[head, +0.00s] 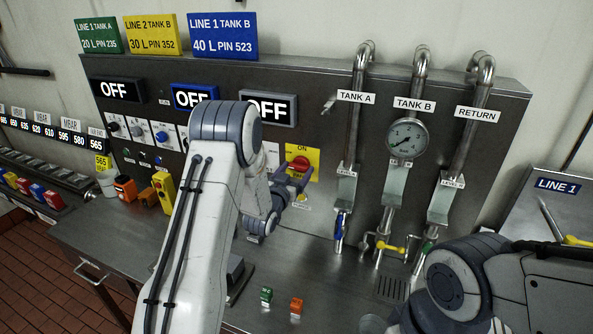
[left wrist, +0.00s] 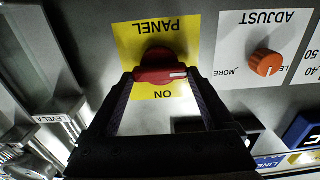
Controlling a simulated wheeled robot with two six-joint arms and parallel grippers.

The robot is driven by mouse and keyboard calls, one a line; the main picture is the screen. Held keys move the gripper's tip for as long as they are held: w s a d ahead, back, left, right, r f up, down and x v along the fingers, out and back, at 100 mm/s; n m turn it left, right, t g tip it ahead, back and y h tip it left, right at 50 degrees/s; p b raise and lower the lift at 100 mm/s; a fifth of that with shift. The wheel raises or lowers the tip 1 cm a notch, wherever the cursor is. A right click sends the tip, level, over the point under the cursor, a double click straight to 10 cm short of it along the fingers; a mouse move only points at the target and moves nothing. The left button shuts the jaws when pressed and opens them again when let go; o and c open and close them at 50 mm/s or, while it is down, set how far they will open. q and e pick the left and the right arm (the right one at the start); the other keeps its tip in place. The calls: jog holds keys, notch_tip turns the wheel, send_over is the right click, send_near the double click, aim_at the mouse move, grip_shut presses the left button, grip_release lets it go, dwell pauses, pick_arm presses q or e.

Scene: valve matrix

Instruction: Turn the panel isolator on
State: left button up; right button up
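The panel isolator is a red rotary handle (head: 298,166) on a yellow plate (head: 314,154) marked ON at the top. In the left wrist view, which is upside down, the red handle (left wrist: 160,75) lies crosswise, its white mark toward the right, and the yellow plate (left wrist: 125,45) reads PANEL and ON. My left gripper (left wrist: 160,80) is open, its dark fingers on either side of the handle's ends. I cannot tell whether they touch it. In the head view my left gripper (head: 287,188) is partly hidden by its wrist. My right gripper is out of view.
Displays read OFF, one at the far left (head: 115,90). An orange adjust knob (left wrist: 266,62) is beside the isolator. Small green (head: 266,294) and orange (head: 296,305) blocks are on the bench.

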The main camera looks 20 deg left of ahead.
pick_arm(q)
jog(key=c, duration=0.7)
jog(key=shift+f+b, duration=0.1)
jog(key=shift+b, duration=0.35)
jog(key=m+b, duration=0.2)
jog(key=b, duration=0.2)
jog(key=m+b, duration=0.3)
jog(key=b, duration=0.2)
jog(key=m+b, duration=0.3)
jog(key=b, duration=0.1)
jog(key=shift+d+f, duration=0.15)
jog(key=shift+f, duration=0.15)
jog(key=m+b, duration=0.8)
jog(key=b, duration=0.5)
jog(key=shift+r+m+b, duration=0.1)
jog(key=shift+m+b, duration=1)
jog(key=shift+b, duration=0.2)
jog(key=o, duration=1.1)
jog(key=shift+d, duration=0.1)
jog(key=shift+o, duration=0.2)
